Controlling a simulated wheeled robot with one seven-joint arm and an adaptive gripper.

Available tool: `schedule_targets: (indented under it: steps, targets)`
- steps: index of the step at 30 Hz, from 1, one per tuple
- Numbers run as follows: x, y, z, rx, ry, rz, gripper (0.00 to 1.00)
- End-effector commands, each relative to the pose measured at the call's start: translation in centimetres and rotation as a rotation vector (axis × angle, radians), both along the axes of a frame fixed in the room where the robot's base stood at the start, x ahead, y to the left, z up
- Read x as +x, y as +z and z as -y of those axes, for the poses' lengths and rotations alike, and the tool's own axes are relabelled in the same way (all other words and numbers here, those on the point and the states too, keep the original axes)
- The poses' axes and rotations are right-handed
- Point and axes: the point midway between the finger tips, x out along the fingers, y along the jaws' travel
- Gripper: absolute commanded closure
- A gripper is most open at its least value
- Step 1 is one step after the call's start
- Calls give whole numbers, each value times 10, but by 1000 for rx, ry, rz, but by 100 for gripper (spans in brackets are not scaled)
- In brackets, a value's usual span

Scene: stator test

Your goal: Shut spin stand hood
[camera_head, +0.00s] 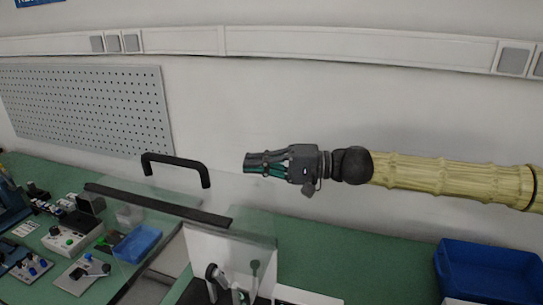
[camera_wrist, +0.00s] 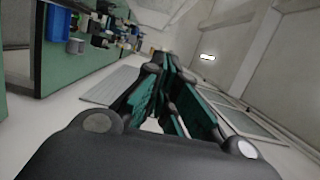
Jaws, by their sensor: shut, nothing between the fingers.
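The spin stand hood is a clear panel (camera_head: 160,240) with a dark edge bar (camera_head: 157,205) and a black arched handle (camera_head: 175,165), at the lower left of the head view. The clear panel stands out over the bench, and its exact tilt is hard to tell.
A green bench (camera_head: 310,255) runs below, with a control box (camera_head: 72,238) and a small blue tray (camera_head: 137,243) at left. A large blue bin (camera_head: 490,272) stands at right. A pegboard (camera_head: 90,105) hangs on the wall behind. The air around my gripper looks clear.

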Motion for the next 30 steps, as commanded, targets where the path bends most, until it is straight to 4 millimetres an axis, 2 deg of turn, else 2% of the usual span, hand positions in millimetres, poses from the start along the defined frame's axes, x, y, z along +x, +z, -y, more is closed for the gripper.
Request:
schedule_targets:
  steps: [3, 9, 30]
  targets:
    - [-15, 1, -5, 0, 0, -2, 100]
    - [-27, 0, -9, 0, -2, 0, 100]
    - [-25, -2, -9, -15, -8, 36, 100]
